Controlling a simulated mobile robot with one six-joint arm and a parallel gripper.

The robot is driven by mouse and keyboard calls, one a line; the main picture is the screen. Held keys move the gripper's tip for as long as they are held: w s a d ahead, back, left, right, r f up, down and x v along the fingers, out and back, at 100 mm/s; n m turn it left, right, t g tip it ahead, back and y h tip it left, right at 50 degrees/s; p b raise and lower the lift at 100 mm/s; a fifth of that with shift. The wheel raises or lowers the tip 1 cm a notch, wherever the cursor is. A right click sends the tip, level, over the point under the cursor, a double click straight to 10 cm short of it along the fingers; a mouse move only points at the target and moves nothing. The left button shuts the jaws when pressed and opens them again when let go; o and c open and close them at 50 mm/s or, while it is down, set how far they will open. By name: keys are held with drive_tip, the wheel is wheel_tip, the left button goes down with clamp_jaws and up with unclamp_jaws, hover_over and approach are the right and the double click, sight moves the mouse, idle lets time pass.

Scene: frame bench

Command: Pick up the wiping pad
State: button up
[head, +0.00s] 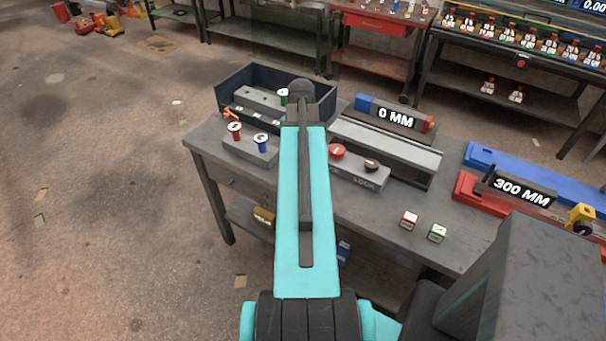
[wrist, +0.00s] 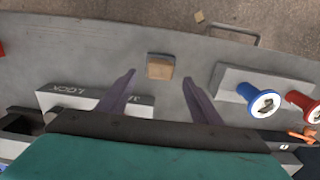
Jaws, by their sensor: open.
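A small tan block with a grey edge strip, which looks like the wiping pad (wrist: 160,70), lies on the grey bench top in the wrist view. My gripper (wrist: 158,79) is open, its two dark purple fingers apart, one on each side of the pad in the picture. Nothing is held between them. The height of the fingertips above the bench is hard to tell. In the head view my teal arm hides the gripper, and the pad does not show.
A grey block holds a blue knob (wrist: 262,100) and a red knob (wrist: 303,103) to the right. A control block marked LOCK (wrist: 75,97) is at left.

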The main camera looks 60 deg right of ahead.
drive_tip(key=shift+f, duration=0.15)
drive_tip(key=shift+a+f+b, duration=0.15)
drive_tip(key=shift+f+b, duration=0.85)
drive_tip(key=shift+f, duration=0.25)
drive_tip(key=shift+a+f+b, duration=0.1)
drive_tip(key=shift+f+b, duration=0.9)
drive_tip(key=shift+f, duration=0.25)
drive_tip(key=shift+c, duration=0.4)
drive_tip(key=c, duration=1.2)
drive_tip(key=shift+r, duration=0.1)
drive_tip(key=shift+r+b, duration=1.2)
drive_tip(key=shift+r, duration=3.75)
